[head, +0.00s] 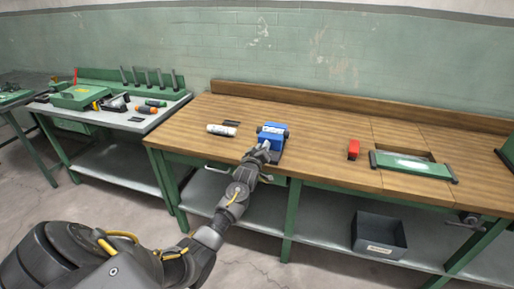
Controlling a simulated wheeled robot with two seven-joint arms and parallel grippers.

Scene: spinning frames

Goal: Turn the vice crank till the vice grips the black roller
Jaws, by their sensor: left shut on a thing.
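The blue vice (274,132) stands near the front edge of the wooden workbench (330,150), on a dark base. My left arm reaches in from the lower left, and its gripper (262,150) is at the front of the vice. The gripper is shut at the vice's crank, which is mostly hidden behind the fingers and too small to make out. I cannot clearly make out the black roller or tell how the jaws sit against it. My right gripper is not in view.
A white cylinder (221,130) and a flat dark item (231,122) lie left of the vice. A red block (354,149) and a green-framed panel (413,164) lie to the right. A grey bin (379,236) sits on the lower shelf. A tool table (150,119) stands at left.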

